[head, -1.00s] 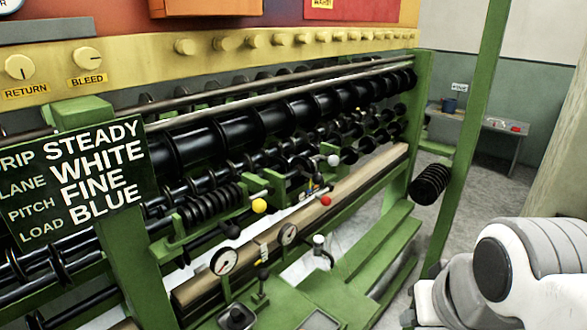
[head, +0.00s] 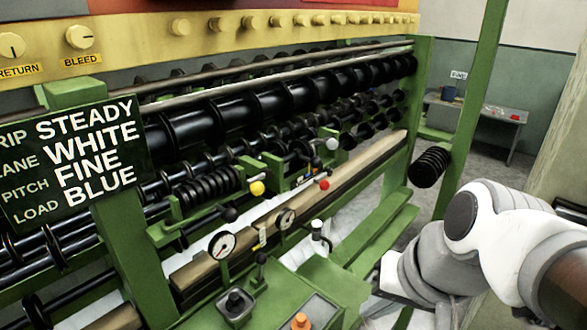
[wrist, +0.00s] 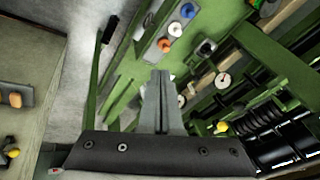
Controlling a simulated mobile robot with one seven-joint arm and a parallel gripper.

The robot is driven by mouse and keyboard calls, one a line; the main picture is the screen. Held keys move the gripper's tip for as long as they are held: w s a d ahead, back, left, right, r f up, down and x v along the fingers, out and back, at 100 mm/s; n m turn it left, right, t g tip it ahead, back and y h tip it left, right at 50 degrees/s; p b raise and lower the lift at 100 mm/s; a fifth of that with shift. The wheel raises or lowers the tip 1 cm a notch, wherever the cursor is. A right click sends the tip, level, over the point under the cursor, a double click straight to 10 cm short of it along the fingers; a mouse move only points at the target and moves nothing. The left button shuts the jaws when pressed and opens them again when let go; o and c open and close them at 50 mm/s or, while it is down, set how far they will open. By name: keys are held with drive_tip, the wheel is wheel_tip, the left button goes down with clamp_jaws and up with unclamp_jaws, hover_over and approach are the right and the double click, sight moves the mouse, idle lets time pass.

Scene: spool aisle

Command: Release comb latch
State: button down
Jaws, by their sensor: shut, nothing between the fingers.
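Black ribbed rollers (head: 207,187) sit in a green frame on the machine. Levers with ball knobs stand along it: yellow (head: 257,188), black (head: 229,214), red (head: 324,184) and white (head: 332,144). I cannot tell which part is the comb latch. In the wrist view my gripper (wrist: 160,76) is shut and empty, its fingers together. It is over the green machine, apart from the knobs; a yellow ball knob (wrist: 222,126) shows to its right. The gripper is out of the head view, where only my white arm shows at lower right.
A sign (head: 76,160) reads STEADY, WHITE, FINE, BLUE. Two dial gauges (head: 222,244) stand by the wooden rail (head: 345,178). A panel with an orange knob (head: 301,321) lies in front. A green post (head: 470,110) rises at right, near a black coil (head: 429,167).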

drive_tip(key=w+a+f+m+y+b, duration=0.5)
drive_tip(key=w+a+m+y, duration=0.35)
drive_tip(key=a, duration=0.35)
drive_tip(key=w+d+f+m+t+y+b, duration=0.1)
drive_tip(key=w+d+m+t, duration=0.1)
drive_tip(key=w+m, duration=0.3)
drive_tip(key=w+d+f+m+t+y+b, duration=0.1)
drive_tip(key=w+m+t, duration=0.4)
drive_tip(key=w, duration=0.5)
drive_tip(key=shift+d+b, duration=0.45)
drive_tip(key=shift+b, duration=0.1)
drive_tip(key=w+a+r, duration=0.3)
drive_tip(key=w+a, duration=0.2)
drive_tip(key=a, duration=0.4)
drive_tip(key=shift+w+a, duration=0.3)
drive_tip(key=shift+a, duration=0.05)
